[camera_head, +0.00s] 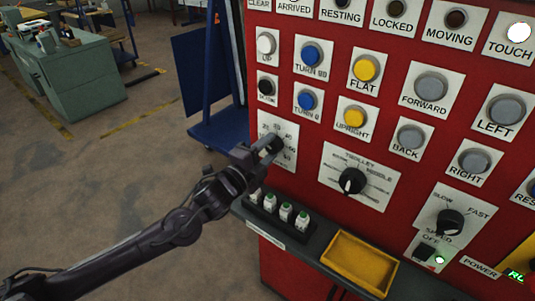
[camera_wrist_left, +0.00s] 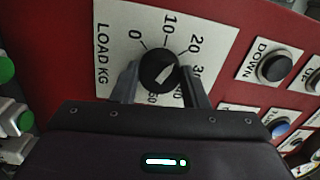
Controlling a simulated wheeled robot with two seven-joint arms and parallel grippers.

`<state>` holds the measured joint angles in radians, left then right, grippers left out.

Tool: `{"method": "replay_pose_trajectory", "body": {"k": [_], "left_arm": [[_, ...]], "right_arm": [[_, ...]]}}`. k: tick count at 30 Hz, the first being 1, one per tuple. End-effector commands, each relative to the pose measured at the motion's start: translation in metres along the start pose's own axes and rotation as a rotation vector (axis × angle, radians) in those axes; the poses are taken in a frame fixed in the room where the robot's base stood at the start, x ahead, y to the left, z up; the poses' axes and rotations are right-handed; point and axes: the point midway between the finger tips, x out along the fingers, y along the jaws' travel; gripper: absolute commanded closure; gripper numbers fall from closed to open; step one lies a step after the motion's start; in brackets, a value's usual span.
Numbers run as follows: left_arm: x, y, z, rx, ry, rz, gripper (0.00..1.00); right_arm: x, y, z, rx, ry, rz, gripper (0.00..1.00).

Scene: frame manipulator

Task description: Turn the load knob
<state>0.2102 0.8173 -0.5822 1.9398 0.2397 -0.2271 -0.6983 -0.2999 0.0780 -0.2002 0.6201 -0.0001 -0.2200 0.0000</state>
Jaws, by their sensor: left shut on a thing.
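The load knob (camera_wrist_left: 158,69) is a round black knob with a white pointer mark, on a white plate (camera_wrist_left: 118,45) lettered LOAD KG. My right gripper is not in view.
The red panel carries blue, yellow and grey buttons, a trolley/needle selector (camera_head: 351,181) and a speed knob (camera_head: 450,222). A blue cart (camera_head: 218,130) stands behind; floor at left is open.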

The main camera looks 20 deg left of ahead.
Motion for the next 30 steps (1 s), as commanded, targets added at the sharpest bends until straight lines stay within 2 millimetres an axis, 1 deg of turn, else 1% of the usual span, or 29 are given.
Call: {"method": "replay_pose_trajectory", "body": {"k": [1,8,16,17,21,25,30], "left_arm": [[0.000,0.004,0.000,0.045,0.003,0.001,0.83],[0.000,0.004,0.001,0.264,0.013,-0.001,0.83],[0.000,0.005,0.001,0.521,0.024,-0.004,0.83],[0.000,0.005,0.001,0.549,0.026,-0.005,0.83],[0.000,0.005,0.001,0.681,0.031,-0.006,0.83],[0.000,0.005,0.001,0.798,0.036,-0.008,0.83],[0.000,0.005,0.001,0.929,0.042,-0.008,0.83]], "right_arm": [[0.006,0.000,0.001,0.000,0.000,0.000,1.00],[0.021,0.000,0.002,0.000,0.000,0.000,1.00],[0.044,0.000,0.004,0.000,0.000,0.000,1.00],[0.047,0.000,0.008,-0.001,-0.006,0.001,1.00],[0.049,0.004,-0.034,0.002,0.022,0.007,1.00],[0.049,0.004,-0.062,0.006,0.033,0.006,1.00],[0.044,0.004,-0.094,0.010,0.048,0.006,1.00]]}}
